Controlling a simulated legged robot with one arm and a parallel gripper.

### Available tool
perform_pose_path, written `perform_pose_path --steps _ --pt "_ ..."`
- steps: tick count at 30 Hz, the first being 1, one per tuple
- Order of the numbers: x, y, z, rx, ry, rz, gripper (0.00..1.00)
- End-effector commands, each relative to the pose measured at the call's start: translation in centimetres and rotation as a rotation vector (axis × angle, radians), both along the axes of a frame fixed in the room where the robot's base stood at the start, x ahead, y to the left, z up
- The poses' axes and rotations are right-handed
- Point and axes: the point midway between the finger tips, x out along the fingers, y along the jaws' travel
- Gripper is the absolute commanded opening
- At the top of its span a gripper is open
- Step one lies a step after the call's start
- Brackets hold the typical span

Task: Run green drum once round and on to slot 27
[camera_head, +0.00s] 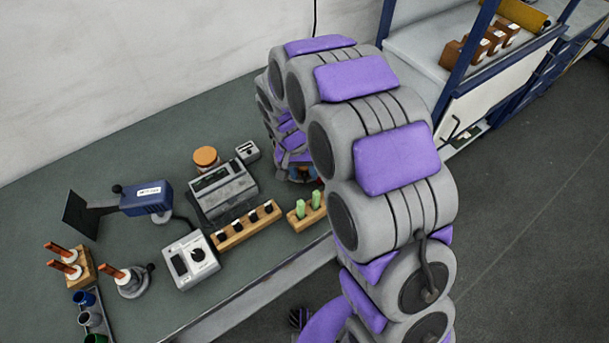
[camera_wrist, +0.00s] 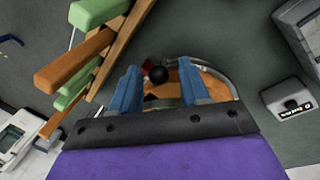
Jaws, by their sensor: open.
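My gripper (camera_wrist: 158,69) is open, its two blue fingers apart. I cannot make out a green drum or any slot numbers in either view.
A wooden block with green pegs (camera_head: 302,207) stands close to the gripper; green and orange bars also show in the wrist view (camera_wrist: 75,66). A grey instrument (camera_head: 222,190), a dial box (camera_head: 190,262) and a knob strip (camera_head: 247,226) stand left. The bench's back left is clear.

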Motion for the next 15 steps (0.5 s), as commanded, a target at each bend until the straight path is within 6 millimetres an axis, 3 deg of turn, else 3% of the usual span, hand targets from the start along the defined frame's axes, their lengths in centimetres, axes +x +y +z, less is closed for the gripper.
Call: perform_pose_path --steps 5,15 --pt "-0.09 -0.28 -1.33 -0.001 0.001 0.000 0.46" --pt "-0.07 -0.31 -1.51 0.000 0.000 0.000 0.44"
